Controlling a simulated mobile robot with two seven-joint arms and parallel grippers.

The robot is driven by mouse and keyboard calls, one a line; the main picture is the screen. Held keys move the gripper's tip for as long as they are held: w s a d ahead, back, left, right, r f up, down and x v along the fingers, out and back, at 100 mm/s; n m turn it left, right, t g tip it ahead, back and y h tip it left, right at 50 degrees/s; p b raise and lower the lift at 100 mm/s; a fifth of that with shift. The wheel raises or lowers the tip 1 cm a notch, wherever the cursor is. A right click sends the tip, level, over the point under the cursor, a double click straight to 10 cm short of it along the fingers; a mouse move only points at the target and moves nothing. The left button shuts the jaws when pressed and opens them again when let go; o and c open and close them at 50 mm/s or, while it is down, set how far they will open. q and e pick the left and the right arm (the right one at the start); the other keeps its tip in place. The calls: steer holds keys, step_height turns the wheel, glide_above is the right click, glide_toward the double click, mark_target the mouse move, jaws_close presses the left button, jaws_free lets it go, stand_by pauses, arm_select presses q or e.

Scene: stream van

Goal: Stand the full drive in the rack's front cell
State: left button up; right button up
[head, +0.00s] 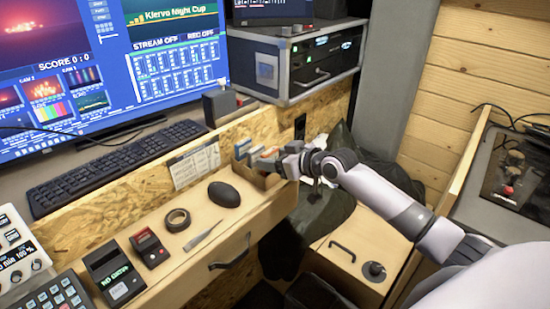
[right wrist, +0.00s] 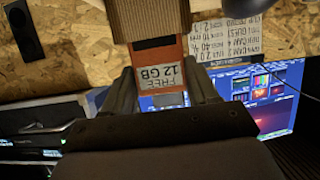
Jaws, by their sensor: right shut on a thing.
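My right gripper (head: 284,160) reaches in from the right to the small brown rack (head: 262,178) at the far end of the desk. In the right wrist view my right gripper (right wrist: 161,88) is shut on an orange drive (right wrist: 158,52) with a white label reading "FREE 12 GB". The drive's far end meets the brown rack (right wrist: 150,14); I cannot tell how deep it sits. Grey and orange drive tops (head: 245,147) show at the rack in the head view. No label reading full is legible. My left gripper is out of view.
A dock (head: 115,272) reading "NO DRIVE" and a small red-and-black device (head: 149,248) stand on the desk. A wooden ledge with a keyboard (head: 120,165) rises behind.

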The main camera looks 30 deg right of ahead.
steer(key=shift+f+b, duration=0.45)
steer(key=shift+f, duration=0.25)
steer(key=o, duration=1.4)
steer(key=shift+s, duration=0.1)
steer(key=v, duration=0.7)
steer(key=s+a+f+g+p, duration=0.1)
steer(key=s+a+f, duration=0.3)
steer(key=s+f, duration=0.2)
steer(key=s+a+f+m+h+p, duration=0.1)
steer(key=s+a+f, duration=0.3)
steer(key=s+f, duration=0.3)
steer(key=s+a+f+g+h+p, duration=0.1)
steer(key=s+a+f, duration=0.3)
steer(key=s+f, duration=0.3)
steer(key=s, duration=0.4)
steer(key=shift+s+a+g, duration=0.3)
steer(key=shift+s+a, duration=0.05)
